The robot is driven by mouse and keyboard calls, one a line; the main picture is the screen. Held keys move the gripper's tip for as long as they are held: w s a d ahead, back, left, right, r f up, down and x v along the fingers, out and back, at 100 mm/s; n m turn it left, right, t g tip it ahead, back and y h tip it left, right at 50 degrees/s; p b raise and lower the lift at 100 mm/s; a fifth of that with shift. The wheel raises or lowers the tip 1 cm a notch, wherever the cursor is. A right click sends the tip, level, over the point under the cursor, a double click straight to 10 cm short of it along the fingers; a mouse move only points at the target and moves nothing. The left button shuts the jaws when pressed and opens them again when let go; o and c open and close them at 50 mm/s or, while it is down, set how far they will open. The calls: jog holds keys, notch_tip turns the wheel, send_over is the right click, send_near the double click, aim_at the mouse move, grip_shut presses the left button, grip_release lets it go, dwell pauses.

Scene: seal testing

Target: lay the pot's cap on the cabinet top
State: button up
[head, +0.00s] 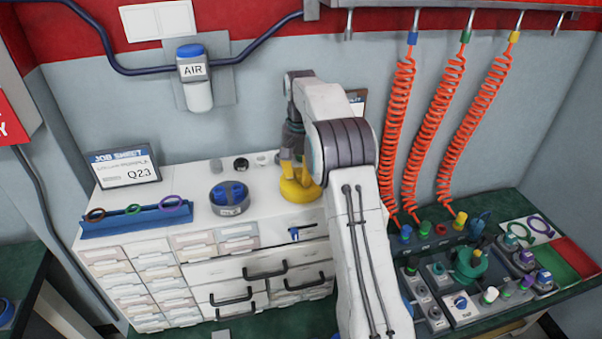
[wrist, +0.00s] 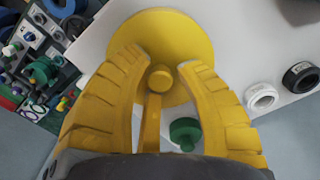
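A yellow round cap with a small knob (wrist: 160,78) is under my gripper. Its disc (head: 300,191) appears to lie on the white cabinet top (head: 262,218), toward the right, and it also shows in the wrist view (wrist: 152,30). My gripper (head: 291,168) points down over it. In the wrist view its yellow fingers (wrist: 163,62) stand on either side of the knob, with a gap visible, so it looks open. A teal pot-like vessel (head: 470,265) stands on the test bench at the right. My arm hides part of the cabinet top.
A dark round holder with blue parts (head: 229,197) sits left of the cap. A blue rack with rings (head: 137,217) and a job sheet (head: 125,166) are farther left. Small fittings (head: 241,164) stand near the wall. Orange coiled hoses (head: 440,120) hang at the right.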

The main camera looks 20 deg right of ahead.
aim_at(301, 173)
jog(key=shift+o, duration=0.5)
jog(key=shift+r, duration=0.1)
notch_tip(301, 173, up, 12)
jog(key=f+p, duration=0.1)
jog(key=p, duration=0.3)
jog(key=s+a+r+n+t, duration=0.1)
jog(key=s+a+r+n, duration=0.1)
jog(key=s+a+r, duration=0.35)
jog(key=s+a+r+n+t, duration=0.1)
jog(key=s+a, duration=0.2)
jog(key=s, duration=0.6)
jog(key=s+a+r+n+t, duration=0.1)
jog(key=s+a+n+t, duration=0.1)
jog(key=s, duration=0.7)
jog(key=s+a+f+n+t, duration=0.1)
jog(key=s+a+f, duration=0.1)
jog(key=s+f, duration=0.5)
jog(key=s, duration=0.3)
jog(key=shift+f+n, duration=0.2)
jog(key=shift+n, duration=0.1)
